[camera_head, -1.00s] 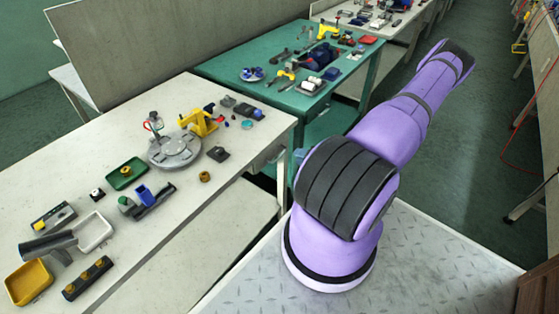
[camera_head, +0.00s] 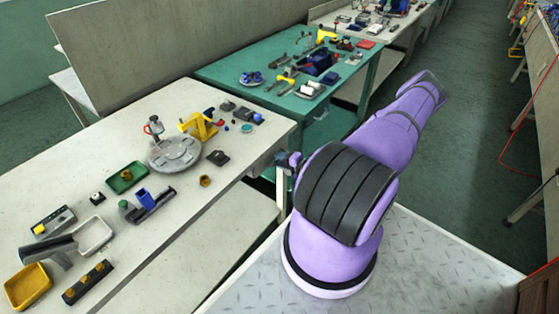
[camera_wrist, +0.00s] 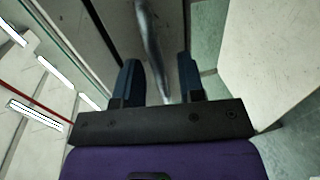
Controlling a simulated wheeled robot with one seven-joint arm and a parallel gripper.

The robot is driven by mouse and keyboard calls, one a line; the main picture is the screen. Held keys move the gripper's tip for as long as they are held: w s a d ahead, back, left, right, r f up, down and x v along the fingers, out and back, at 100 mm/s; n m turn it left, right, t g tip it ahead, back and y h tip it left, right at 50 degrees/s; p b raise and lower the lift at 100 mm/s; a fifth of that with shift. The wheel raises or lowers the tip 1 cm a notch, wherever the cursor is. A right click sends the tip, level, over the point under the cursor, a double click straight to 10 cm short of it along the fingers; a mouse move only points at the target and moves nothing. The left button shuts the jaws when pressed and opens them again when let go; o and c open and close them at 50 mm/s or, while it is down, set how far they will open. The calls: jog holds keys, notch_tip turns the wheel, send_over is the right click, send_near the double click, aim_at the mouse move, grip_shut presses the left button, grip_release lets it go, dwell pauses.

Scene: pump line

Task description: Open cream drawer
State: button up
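The cream drawer (camera_head: 261,161) sits under the right end of the cream workbench, partly hidden by my arm. My gripper (camera_head: 289,160) shows small beside that bench end, mostly behind my purple arm. In the wrist view my gripper (camera_wrist: 158,78) has its two dark blue fingers apart. A grey metal bar (camera_wrist: 148,35), looking like a handle, runs lengthwise between them. Gaps show on both sides of the bar, and I cannot tell how far it lies from the fingertips in depth.
The cream workbench (camera_head: 100,232) carries trays, a round grey fixture (camera_head: 174,153) and several small parts. A green bench (camera_head: 228,70) with more parts stands behind it. The aisle floor (camera_head: 455,165) to the right is clear.

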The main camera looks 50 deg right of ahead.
jog(key=shift+w, duration=0.4)
jog(key=shift+c, duration=0.2)
grip_shut()
jog(key=shift+s, duration=0.1)
jog(key=f+v, duration=0.3)
jog(key=v, duration=1.4)
jog(key=shift+s, duration=0.25)
jog(key=shift+f, duration=0.15)
jog(key=shift+o, duration=0.2)
grip_release()
